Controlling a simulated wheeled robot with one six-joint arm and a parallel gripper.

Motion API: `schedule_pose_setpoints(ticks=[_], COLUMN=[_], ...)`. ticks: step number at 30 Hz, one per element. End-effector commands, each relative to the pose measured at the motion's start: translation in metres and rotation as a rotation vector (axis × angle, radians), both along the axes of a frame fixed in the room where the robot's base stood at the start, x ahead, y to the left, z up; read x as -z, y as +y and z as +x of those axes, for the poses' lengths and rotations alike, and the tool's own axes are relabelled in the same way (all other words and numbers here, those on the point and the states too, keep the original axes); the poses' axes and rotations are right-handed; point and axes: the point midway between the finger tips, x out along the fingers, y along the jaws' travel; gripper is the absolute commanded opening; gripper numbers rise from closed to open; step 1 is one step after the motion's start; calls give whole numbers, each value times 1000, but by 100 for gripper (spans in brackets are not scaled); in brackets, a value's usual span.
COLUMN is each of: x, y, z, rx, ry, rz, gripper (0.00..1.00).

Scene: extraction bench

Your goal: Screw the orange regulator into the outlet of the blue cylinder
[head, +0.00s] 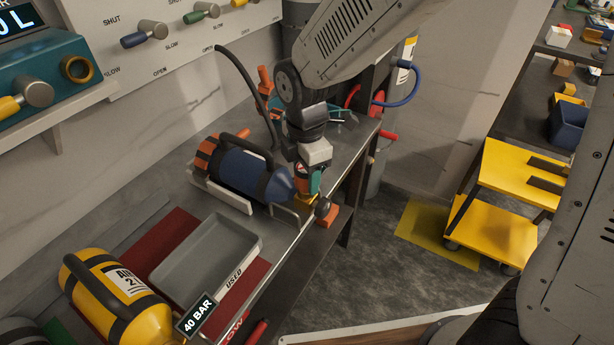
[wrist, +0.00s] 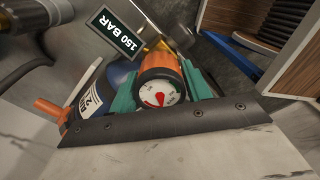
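The blue cylinder (head: 238,168) lies in a cradle on the bench in the head view, its tapered nose toward my gripper. Part of it shows behind the regulator in the wrist view (wrist: 118,74). The orange regulator (wrist: 160,78) has a round white gauge with a red mark, facing the wrist camera. My gripper (head: 312,182) is at the cylinder's nose. In the wrist view its teal fingers (wrist: 162,92) sit on both sides of the regulator and appear closed on it. The outlet is hidden, so I cannot tell whether the regulator is threaded in. A sign reads 150 BAR (wrist: 118,34).
A grey tray (head: 160,275) marked USED lies on a red mat. A yellow cylinder (head: 140,318) with a 40 BAR sign (head: 197,314) is at the front left. A valve panel (head: 178,42) is behind. A yellow cart (head: 500,235) stands right, past open floor.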

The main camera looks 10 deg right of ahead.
Motion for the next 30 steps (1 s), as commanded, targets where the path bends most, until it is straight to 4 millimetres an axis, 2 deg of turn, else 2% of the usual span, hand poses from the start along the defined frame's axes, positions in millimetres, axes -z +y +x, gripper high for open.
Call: schedule_pose_setpoints(ticks=[1,3,8,28,29,30], x=[0,0,0,1,1,1], y=[0,0,0,0,0,0], z=[0,0,0,0,0,0], rx=[0,1,35,1049,1074,1066], ry=[0,0,0,0,0,0], rz=[0,0,0,0,0,0], gripper=[34,17,17,18,48,59])
